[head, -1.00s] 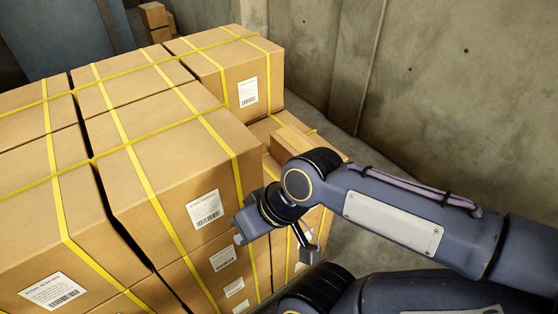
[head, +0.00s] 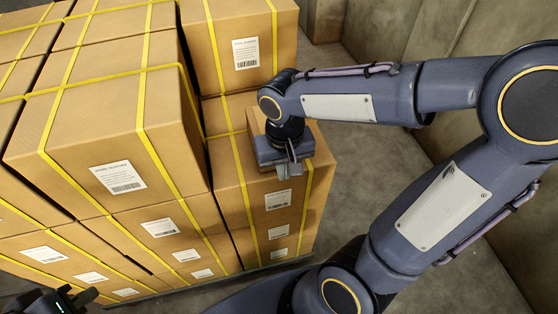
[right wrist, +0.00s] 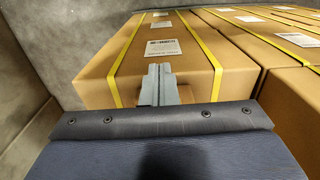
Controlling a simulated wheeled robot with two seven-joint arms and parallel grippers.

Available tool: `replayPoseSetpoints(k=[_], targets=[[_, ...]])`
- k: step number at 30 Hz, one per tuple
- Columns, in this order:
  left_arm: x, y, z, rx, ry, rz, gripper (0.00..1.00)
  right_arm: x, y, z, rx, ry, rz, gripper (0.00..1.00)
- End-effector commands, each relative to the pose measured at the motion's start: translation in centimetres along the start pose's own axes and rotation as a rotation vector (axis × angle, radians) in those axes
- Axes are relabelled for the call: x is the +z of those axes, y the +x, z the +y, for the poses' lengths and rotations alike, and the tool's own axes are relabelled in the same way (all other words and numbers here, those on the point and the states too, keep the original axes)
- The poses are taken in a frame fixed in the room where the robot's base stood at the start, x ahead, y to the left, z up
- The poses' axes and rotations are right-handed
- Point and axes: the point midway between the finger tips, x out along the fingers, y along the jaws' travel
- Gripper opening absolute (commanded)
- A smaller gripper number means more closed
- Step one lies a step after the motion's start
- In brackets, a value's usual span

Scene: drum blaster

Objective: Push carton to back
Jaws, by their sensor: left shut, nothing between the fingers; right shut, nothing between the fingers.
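A small brown carton (head: 254,122) sits on the low right-hand stack of strapped boxes, in front of a taller box (head: 240,50) with a white label. My right arm and gripper hide most of it. My right gripper (head: 289,168) is shut and empty, pointing down in front of the small carton, over the low stack's top. In the right wrist view its closed fingers (right wrist: 158,85) stand before the labelled box (right wrist: 95,85), and a piece of brown carton (right wrist: 185,95) shows just behind them. Whether the fingers touch it, I cannot tell. My left gripper (head: 62,300) is shut, partly visible at the bottom left.
Large boxes with yellow straps (head: 110,120) stand stacked to the left, higher than the low stack. A concrete wall (head: 400,30) runs behind on the right. Grey floor (head: 365,165) lies clear between stack and wall.

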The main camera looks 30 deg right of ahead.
Motion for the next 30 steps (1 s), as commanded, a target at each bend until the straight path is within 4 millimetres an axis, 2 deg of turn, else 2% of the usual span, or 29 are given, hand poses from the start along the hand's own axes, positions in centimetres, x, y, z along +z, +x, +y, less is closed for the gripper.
replayPoseSetpoints(k=[1, 4, 6, 10, 15, 26, 30], targets=[[0.0, 0.1, 0.0, 0.0, 0.0, 0.0, 0.0, 0.1, 1.3, 0.1, 0.003, -0.001, -0.006, 0.0], [0.0, 0.0, 0.0, 0.0, 0.0, 0.0, 0.0, -0.1, 2.8, 0.1, 0.002, 0.0, -0.005, 0.0], [-0.3, -0.5, 0.2, 0.0, 0.0, 0.0, 0.0, -1.6, 2.4, 0.0, 0.0, 0.002, -0.001, 0.0], [-0.4, -0.9, 0.4, 0.0, 0.0, 0.0, 0.0, -3.1, 2.4, 0.1, 0.001, 0.001, -0.001, 0.0], [-0.5, -1.0, 0.4, 0.0, 0.0, 0.0, 0.0, -4.0, 2.5, 0.1, 0.001, 0.0, 0.001, 0.0], [-0.5, -0.9, 0.4, 0.0, 0.0, 0.0, 0.0, -4.2, 2.5, 0.1, 0.0, 0.0, 0.001, 0.0], [-0.5, -1.0, 0.5, 0.0, 0.0, 0.0, 0.0, -6.4, 2.5, 0.0, -0.001, 0.003, 0.001, 0.0]])
